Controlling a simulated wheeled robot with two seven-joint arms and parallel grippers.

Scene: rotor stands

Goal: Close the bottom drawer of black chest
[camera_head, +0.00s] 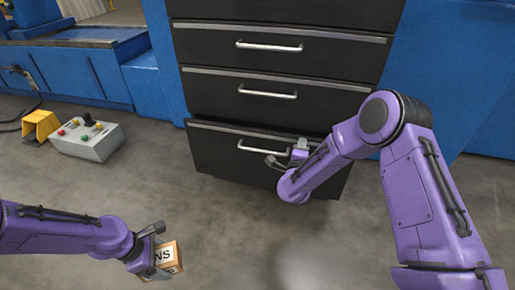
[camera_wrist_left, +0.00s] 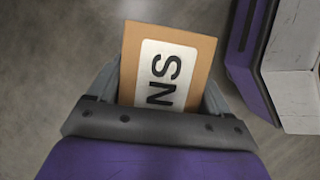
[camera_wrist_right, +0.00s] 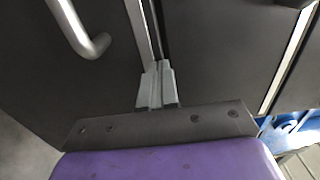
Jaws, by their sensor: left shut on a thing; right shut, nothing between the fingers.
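The black chest (camera_head: 325,60) stands at the back centre, with several drawers that have silver bar handles. Its bottom drawer (camera_head: 225,152) stands out slightly from the drawer above. My right gripper (camera_head: 299,150) is shut and empty at the upper edge of the bottom drawer, right of its handle (camera_head: 262,149). In the right wrist view, the shut fingers (camera_wrist_right: 156,85) are close to the drawer's metal edge strip; I cannot tell whether they touch. My left gripper (camera_head: 155,245) is shut on a small cardboard box (camera_head: 168,258) with a white label, which also fills the left wrist view (camera_wrist_left: 190,45).
A grey control box (camera_head: 88,140) with coloured buttons and a yellow foot pedal (camera_head: 40,126) lie on the floor at the left. Blue cabinets (camera_head: 65,75) flank the chest. The grey floor in front of the chest is clear.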

